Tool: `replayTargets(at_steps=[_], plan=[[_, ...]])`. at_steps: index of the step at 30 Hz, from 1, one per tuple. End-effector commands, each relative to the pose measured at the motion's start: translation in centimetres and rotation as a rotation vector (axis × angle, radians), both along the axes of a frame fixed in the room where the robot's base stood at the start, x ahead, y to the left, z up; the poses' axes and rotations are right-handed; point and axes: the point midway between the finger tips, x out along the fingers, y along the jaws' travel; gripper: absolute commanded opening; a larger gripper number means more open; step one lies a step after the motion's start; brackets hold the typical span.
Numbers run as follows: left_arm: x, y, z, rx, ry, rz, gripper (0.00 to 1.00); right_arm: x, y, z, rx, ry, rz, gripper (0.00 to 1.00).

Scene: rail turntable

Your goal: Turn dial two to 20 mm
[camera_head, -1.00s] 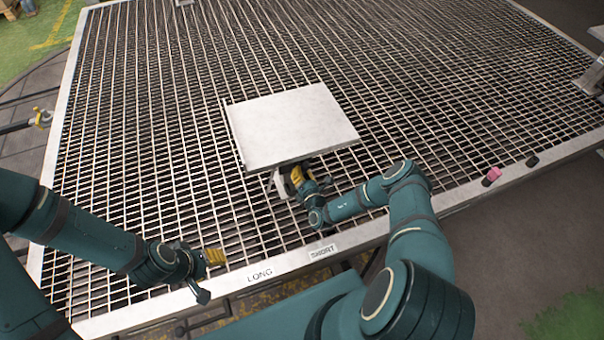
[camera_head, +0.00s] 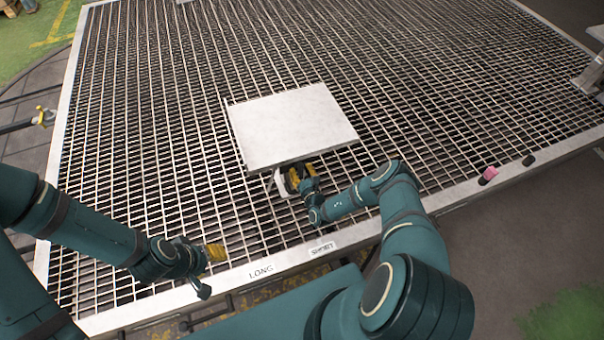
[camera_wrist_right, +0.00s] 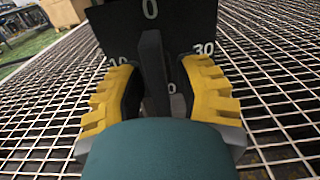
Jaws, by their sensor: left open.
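A dark dial plate (camera_wrist_right: 205,22) with white numbers fills the upper middle of the right wrist view. It shows 0 at the top, 10 at left and 30 at right; a lower number is mostly hidden. The dial's dark handle (camera_wrist_right: 153,65) stands upright toward the 0. My right gripper (camera_wrist_right: 160,92) has one yellow finger on each side of the handle; whether the pads touch it is unclear. In the head view this gripper (camera_head: 296,175) is at the near edge of a pale panel, where the dial is hidden. My left gripper (camera_head: 217,254) is open and empty over the grating.
The pale square panel (camera_head: 295,125) stands above a wide metal grating (camera_head: 420,70). A pale front rim (camera_head: 375,229) carries the labels LONG (camera_head: 261,271) and SHORT (camera_head: 322,249). A pink object (camera_head: 488,174) and a dark one (camera_head: 529,160) sit at the right rim.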

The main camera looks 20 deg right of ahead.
Motion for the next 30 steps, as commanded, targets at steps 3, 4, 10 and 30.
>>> replayTargets(at_steps=[3, 4, 10, 30], plan=[[0.0, 0.0, -0.1, 0.0, 0.0, 0.0, 0.47, -0.1, 0.0, -0.2, 0.003, 0.003, 0.001, 0.77], [0.0, 0.0, -0.1, 0.0, 0.0, 0.0, 0.47, -0.1, 0.1, -0.2, 0.003, 0.004, 0.001, 0.88], [0.0, 0.0, -0.1, 0.0, 0.0, 0.0, 0.47, -0.2, 0.1, -0.3, 0.006, 0.006, 0.002, 1.0], [0.0, 0.0, 1.9, 0.0, 0.0, 0.0, 0.47, -4.3, 0.3, -0.3, 0.008, 0.009, 0.001, 1.0]])
